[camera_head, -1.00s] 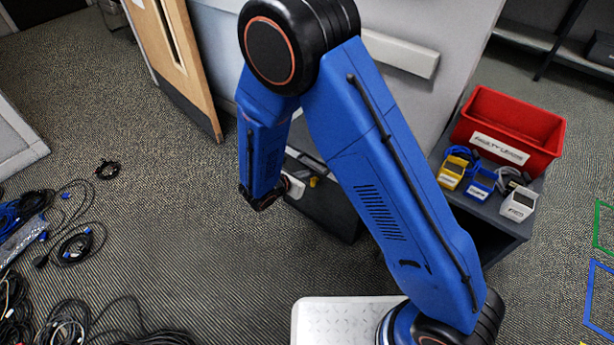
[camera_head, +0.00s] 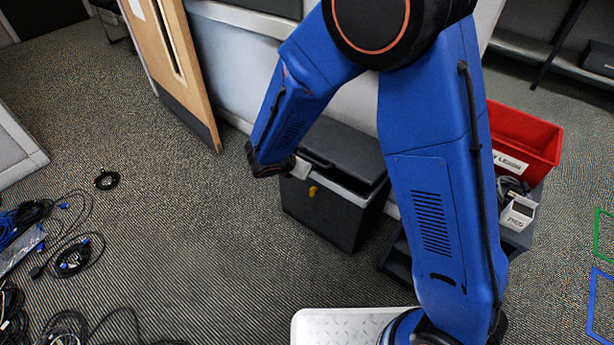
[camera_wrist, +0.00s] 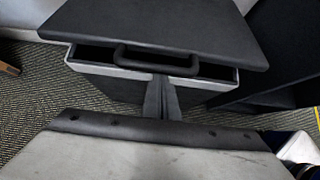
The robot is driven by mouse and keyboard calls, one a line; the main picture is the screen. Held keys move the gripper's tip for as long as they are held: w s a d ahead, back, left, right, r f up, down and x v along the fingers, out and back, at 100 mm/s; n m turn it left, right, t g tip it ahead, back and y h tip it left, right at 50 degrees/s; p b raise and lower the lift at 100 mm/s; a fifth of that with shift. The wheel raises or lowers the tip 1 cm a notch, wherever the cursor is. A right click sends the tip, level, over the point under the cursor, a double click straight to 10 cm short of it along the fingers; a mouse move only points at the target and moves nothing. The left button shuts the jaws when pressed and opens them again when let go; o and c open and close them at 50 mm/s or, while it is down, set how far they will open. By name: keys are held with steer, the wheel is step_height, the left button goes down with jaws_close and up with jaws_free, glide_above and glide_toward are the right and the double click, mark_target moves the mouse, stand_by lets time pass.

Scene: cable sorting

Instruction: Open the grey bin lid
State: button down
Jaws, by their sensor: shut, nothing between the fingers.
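The dark grey bin (camera_head: 327,215) stands on the carpet against the wall, with a small yellow tag on its front. Its flat lid (camera_head: 350,155) is partly hidden by my arm in the head view. In the wrist view the lid (camera_wrist: 150,22) stands a little raised at the front, with a dark gap between it and the pale rim (camera_wrist: 105,69). A loop handle (camera_wrist: 155,60) sticks out from its front edge. My gripper (camera_wrist: 160,84) is shut and empty, its fingertips just below the handle; I cannot tell whether they touch it.
A red bin (camera_head: 525,140) and small labelled boxes stand on a dark stand to the right. Cables (camera_head: 75,255) lie on the floor at the left. A wooden door (camera_head: 180,70) stands left of the grey bin.

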steer(key=w+r, duration=0.1)
steer(key=r, duration=0.2)
steer(key=w+d+r+g+y, duration=0.1)
steer(key=r, duration=0.2)
steer(key=w+d+r+g, duration=0.1)
steer(key=r, duration=0.2)
steer(key=shift+d+y, duration=0.15)
steer(key=shift+y, duration=0.25)
steer(key=w+d+r+g+y, duration=0.4)
steer(key=w+d+r+g, duration=0.1)
steer(key=w+d+r, duration=0.9)
steer(key=shift+w+r+g, duration=0.3)
steer(key=shift+w+r, duration=0.9)
steer(key=shift+w, duration=0.75)
